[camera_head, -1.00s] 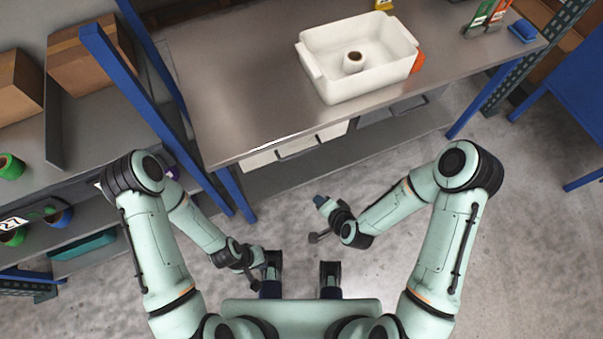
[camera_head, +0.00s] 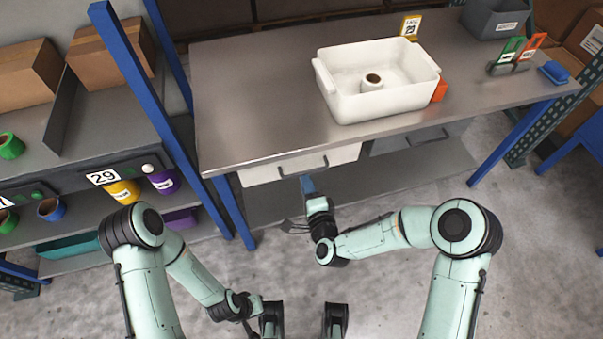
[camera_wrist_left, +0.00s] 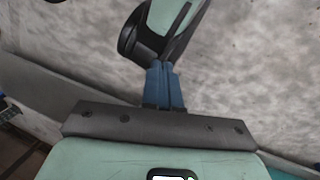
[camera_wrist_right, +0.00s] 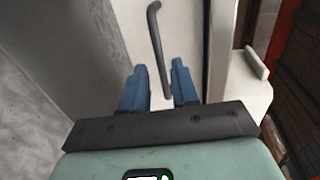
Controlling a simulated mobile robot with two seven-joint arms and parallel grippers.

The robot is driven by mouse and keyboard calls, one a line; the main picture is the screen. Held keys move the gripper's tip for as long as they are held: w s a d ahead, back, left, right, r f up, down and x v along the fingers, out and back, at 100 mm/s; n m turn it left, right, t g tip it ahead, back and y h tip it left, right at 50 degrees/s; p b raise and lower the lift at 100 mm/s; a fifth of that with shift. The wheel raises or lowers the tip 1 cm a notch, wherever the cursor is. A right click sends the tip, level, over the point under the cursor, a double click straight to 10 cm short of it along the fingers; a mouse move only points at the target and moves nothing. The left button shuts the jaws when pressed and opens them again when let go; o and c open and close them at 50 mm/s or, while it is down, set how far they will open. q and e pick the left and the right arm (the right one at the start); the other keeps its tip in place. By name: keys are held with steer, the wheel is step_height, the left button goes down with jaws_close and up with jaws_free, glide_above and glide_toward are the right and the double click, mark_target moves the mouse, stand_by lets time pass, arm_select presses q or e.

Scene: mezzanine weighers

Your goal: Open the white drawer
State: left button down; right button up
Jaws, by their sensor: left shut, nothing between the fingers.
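The white drawer (camera_head: 343,156) sits under the front edge of the steel table, its front about level with the table edge. Its dark bar handle (camera_head: 318,163) also shows in the right wrist view (camera_wrist_right: 157,45). My right gripper (camera_head: 307,184) is just in front of the drawer. In the right wrist view its blue fingers (camera_wrist_right: 159,82) are apart, one on each side of the handle's line; I cannot tell whether the handle is between the tips in depth. My left gripper (camera_wrist_left: 165,72) is shut and empty, low and away from the drawer.
A white tub (camera_head: 385,104) with a small roll (camera_head: 372,81) stands on the steel table (camera_head: 245,110) above. A grey drawer (camera_head: 420,137) is to the right. A blue table leg (camera_head: 232,212) and shelving stand to the left. The floor in front is clear.

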mark_target(302, 172)
steer(key=x, duration=0.6)
steer(key=shift+b, duration=0.3)
steer(key=shift+c, duration=0.3)
jaws_close()
